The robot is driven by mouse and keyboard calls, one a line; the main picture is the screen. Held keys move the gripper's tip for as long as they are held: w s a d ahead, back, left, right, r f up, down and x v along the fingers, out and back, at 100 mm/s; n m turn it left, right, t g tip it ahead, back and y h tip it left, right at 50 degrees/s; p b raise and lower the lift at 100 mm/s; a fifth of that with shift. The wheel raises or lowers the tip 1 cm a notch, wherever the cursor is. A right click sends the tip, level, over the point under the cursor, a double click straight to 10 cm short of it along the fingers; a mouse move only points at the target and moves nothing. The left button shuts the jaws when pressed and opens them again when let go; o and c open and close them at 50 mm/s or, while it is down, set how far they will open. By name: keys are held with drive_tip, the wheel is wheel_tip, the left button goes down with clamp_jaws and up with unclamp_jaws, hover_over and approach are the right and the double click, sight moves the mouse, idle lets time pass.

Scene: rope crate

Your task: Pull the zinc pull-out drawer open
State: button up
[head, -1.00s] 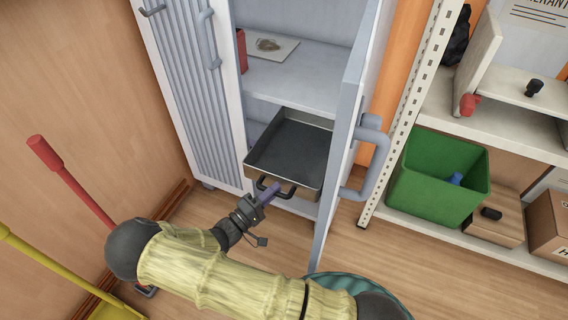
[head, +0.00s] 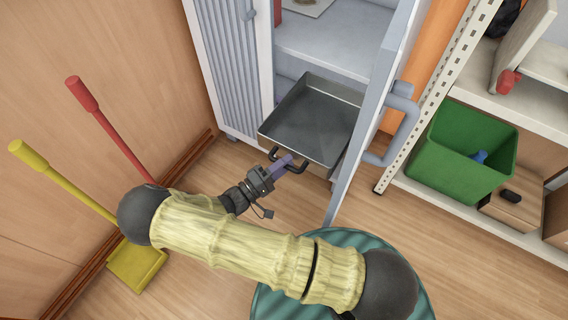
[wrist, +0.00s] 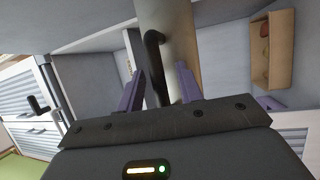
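The zinc drawer (head: 316,118) is a grey metal tray low in the open cabinet. It stands partly out of the cabinet, empty inside. Its dark bow handle (head: 300,167) is on the front face and also shows in the wrist view (wrist: 153,55). My gripper (head: 284,163) is at the middle of this handle.
The open cabinet door (head: 375,100) with its thick handle (head: 408,120) stands right of the drawer. A green bin (head: 462,150) sits on the shelf unit at right. Red (head: 105,125) and yellow (head: 60,180) long-handled tools lean at left.

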drive_tip(key=shift+a, duration=0.1)
drive_tip(key=p+v, duration=0.3)
drive_tip(key=v, duration=1.4)
drive_tip(key=shift+s, duration=0.15)
drive_tip(key=shift+f, duration=0.15)
